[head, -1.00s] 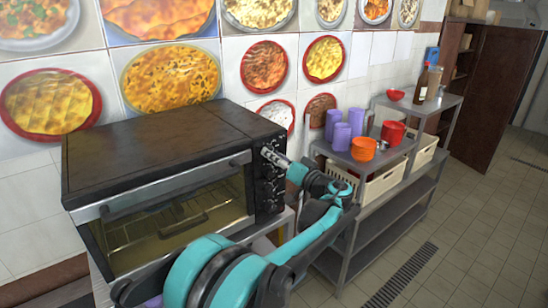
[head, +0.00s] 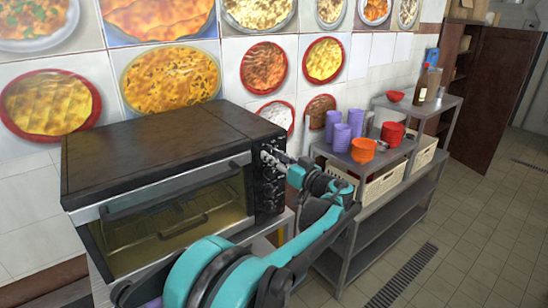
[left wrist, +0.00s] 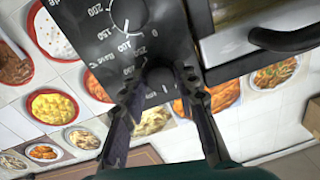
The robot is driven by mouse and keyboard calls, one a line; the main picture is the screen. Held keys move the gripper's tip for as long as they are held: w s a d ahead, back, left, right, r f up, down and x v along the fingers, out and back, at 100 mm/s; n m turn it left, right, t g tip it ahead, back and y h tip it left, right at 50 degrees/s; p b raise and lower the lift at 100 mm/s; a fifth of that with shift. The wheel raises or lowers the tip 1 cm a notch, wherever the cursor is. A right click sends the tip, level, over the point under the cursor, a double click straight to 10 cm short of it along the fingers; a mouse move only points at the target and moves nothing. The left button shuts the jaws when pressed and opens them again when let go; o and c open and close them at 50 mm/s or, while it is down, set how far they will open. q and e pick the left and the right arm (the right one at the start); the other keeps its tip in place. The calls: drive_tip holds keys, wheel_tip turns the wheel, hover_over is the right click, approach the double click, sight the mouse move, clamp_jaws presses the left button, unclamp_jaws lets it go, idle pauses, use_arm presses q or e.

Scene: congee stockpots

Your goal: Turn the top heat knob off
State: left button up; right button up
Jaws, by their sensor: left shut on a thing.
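The black toaster oven (head: 160,145) stands against the wall, with a column of knobs on the control panel (head: 268,190) at its right front. My left gripper (head: 268,155) reaches the top of that panel. In the left wrist view, which shows the panel upside down, the fingers of the left gripper (left wrist: 160,82) are on both sides of the dark top knob (left wrist: 159,77) and shut on it. The fingers hide part of the knob, so its pointer cannot be read. A neighbouring knob (left wrist: 128,14) with a numbered scale shows clear of the fingers. My right gripper is not in view.
The oven door handle (left wrist: 285,38) juts out beside the panel. A metal shelf (head: 365,200) right of the oven holds purple cups (head: 341,137), orange bowls (head: 363,150) and red bowls (head: 393,134). The floor (head: 460,240) at the right is clear.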

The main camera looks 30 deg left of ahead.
use_arm(q)
drive_tip(key=shift+f, duration=0.1)
drive_tip(key=o, duration=1.2)
drive_tip(key=shift+c, duration=0.2)
drive_tip(key=shift+d, duration=0.1)
drive_tip(key=v, duration=1.2)
